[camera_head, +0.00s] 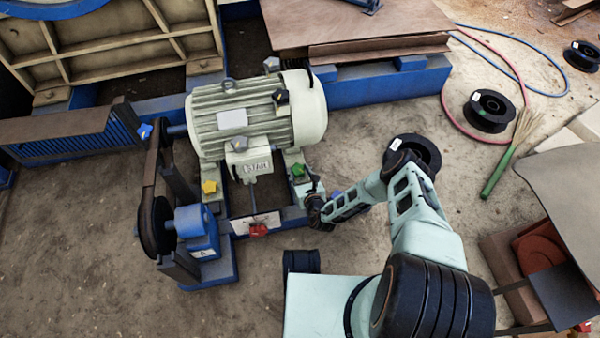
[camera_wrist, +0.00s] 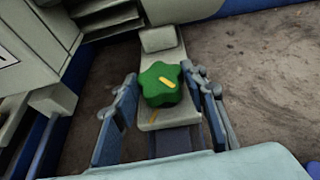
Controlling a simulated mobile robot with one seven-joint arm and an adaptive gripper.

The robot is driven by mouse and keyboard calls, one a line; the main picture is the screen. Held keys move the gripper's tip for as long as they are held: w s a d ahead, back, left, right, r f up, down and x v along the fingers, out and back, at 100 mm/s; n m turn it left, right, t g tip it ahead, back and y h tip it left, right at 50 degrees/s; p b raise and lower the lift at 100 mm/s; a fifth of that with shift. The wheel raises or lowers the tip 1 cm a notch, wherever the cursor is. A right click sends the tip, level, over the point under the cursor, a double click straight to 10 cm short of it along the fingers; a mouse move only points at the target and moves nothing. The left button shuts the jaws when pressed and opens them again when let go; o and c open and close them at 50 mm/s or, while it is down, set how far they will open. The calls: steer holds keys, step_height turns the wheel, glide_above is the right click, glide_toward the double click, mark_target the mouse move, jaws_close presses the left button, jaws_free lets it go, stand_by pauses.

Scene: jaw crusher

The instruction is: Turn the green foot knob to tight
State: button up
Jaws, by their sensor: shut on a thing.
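The green foot knob (camera_wrist: 158,86) is a lobed knob with a yellow pointer stripe, on a pale motor foot in the wrist view. A second yellow mark (camera_wrist: 155,117) lies on the foot just below the knob. My gripper (camera_wrist: 164,80) has a blue finger on each side of the knob and is shut on it. In the head view the green knob (camera_head: 298,171) sits at the motor's right foot, with my gripper (camera_head: 312,187) against it. The exact finger contact is partly hidden there.
The grey-green motor (camera_head: 250,115) stands just behind my gripper. A yellow knob (camera_head: 209,187) is on its left foot, and a red knob (camera_head: 259,230) is on the frame in front. A belt wheel (camera_head: 160,222) stands left. Black spools (camera_head: 490,110) lie on the floor at right.

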mark_target(299, 172)
steer(key=shift+a+f+m+h+b, duration=0.1)
steer(key=shift+m+h+b, duration=0.25)
steer(key=shift+m+h, duration=0.3)
steer(key=shift+t+h, duration=0.25)
steer(key=shift+t, duration=0.05)
steer(key=o, duration=1.2)
steer(key=shift+c, duration=0.2)
step_height(299, 172, up, 10)
